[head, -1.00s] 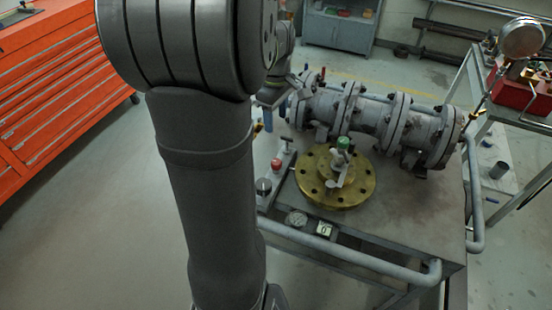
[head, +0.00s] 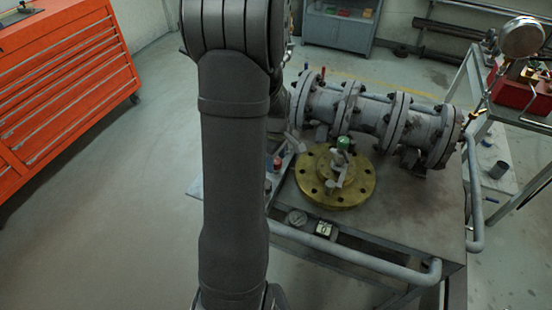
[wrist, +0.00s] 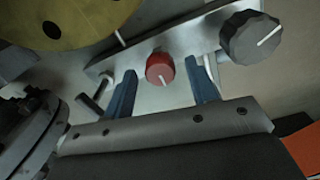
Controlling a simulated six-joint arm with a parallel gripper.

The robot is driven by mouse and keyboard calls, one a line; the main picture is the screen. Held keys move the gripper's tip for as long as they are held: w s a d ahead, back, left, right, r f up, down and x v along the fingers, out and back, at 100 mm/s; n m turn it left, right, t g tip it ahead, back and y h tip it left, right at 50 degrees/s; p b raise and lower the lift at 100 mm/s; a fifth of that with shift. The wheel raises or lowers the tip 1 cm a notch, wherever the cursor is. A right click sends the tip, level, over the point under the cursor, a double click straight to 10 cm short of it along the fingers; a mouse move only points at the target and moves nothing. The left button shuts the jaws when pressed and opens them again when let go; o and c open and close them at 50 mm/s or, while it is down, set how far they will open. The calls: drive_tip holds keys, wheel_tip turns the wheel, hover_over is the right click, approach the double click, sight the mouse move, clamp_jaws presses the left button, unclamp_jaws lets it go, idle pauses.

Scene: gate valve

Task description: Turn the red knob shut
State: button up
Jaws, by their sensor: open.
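The red knob (wrist: 158,67) sits on a light metal panel (wrist: 185,40) in the wrist view. A short white mark on it points toward the lower edge of that picture. My gripper (wrist: 164,75) is open, with one blue finger on either side of the red knob and a gap on both sides. I cannot tell how far above the knob the fingertips are. In the head view a small part of the red knob (head: 277,163) shows beside my arm, which hides most of the panel.
A larger grey knob (wrist: 250,37) stands right of the fingers, and a dark T-shaped handle (wrist: 93,102) lies close left. The brass flange (head: 350,190) and grey pipe valve body (head: 370,112) stand on the bench. A tubular rail (head: 355,259) runs along its front.

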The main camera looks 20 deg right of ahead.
drive_tip(key=shift+f, duration=0.15)
drive_tip(key=shift+c, duration=0.4)
drive_tip(key=c, duration=0.9)
drive_tip(key=shift+m, duration=0.3)
drive_tip(key=m, duration=0.3)
drive_tip(key=shift+m, duration=0.3)
drive_tip(key=m, duration=0.4)
drive_tip(key=shift+m, duration=0.3)
drive_tip(key=m, duration=0.4)
drive_tip(key=shift+m, duration=2.5)
